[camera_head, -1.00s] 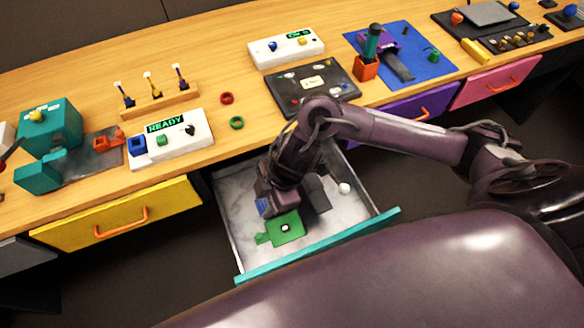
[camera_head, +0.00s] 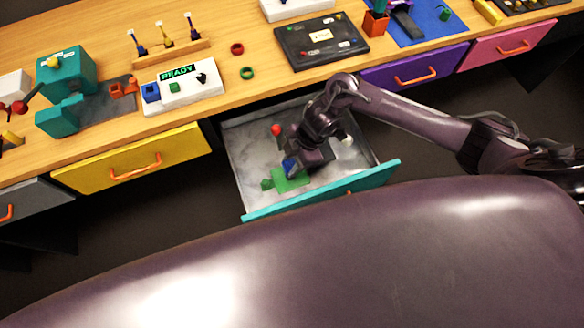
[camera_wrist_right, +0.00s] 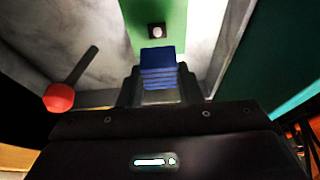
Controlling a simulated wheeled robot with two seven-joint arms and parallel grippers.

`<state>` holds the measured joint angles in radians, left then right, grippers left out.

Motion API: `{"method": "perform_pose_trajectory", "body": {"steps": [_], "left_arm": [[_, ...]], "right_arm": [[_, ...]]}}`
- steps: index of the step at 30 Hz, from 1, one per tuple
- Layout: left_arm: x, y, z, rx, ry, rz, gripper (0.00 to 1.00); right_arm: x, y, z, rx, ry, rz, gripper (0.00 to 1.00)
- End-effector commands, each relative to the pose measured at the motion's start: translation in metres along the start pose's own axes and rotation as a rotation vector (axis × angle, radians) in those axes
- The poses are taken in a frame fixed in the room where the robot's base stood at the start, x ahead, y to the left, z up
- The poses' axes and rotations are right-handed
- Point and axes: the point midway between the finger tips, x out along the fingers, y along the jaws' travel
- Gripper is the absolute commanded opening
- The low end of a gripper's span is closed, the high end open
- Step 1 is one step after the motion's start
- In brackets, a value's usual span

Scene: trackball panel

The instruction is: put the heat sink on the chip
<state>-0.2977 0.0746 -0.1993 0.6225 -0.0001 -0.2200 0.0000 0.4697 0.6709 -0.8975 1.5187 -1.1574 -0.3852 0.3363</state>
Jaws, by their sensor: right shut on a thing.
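The blue finned heat sink (camera_wrist_right: 158,68) is held between the fingers of my right gripper (camera_wrist_right: 158,88). In the head view the heat sink (camera_head: 289,166) shows as a small blue patch beneath my right gripper (camera_head: 293,160), over the open drawer. The chip (camera_wrist_right: 156,31) is a small dark square with a pale blob on top, on a green board (camera_wrist_right: 174,47). In the wrist view it lies just beyond the heat sink, with a small gap in the picture. In the head view the green board (camera_head: 292,182) lies in the drawer; the chip is hidden there. My left gripper is out of view.
The pale open drawer (camera_head: 240,160) has a teal front (camera_head: 330,190). It also holds a red-ended stick (camera_head: 276,130) and a white ball (camera_head: 347,140). The wooden tabletop above carries a READY panel (camera_head: 185,88) and other devices. A closed yellow drawer (camera_head: 130,160) is at left.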

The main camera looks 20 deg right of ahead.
Motion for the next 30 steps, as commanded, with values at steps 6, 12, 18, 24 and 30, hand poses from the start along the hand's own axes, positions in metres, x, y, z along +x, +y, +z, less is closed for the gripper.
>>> {"method": "perform_pose_trajectory", "body": {"steps": [6, 12, 18, 24, 30], "left_arm": [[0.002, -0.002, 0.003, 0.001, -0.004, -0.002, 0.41], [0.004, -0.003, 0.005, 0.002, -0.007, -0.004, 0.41], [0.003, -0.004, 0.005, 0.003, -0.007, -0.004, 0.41], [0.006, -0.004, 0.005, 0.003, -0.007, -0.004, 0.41], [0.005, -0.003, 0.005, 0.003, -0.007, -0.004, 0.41]], "right_arm": [[0.020, 0.000, 0.009, 0.003, 0.000, -0.001, 0.09], [0.041, 0.001, 0.017, 0.002, 0.000, 0.000, 0.09], [0.042, 0.001, 0.017, 0.000, 0.000, 0.001, 0.09], [0.045, 0.001, 0.019, 0.000, 0.000, 0.001, 0.33], [0.044, 0.001, 0.018, 0.000, 0.000, 0.001, 0.54]]}}
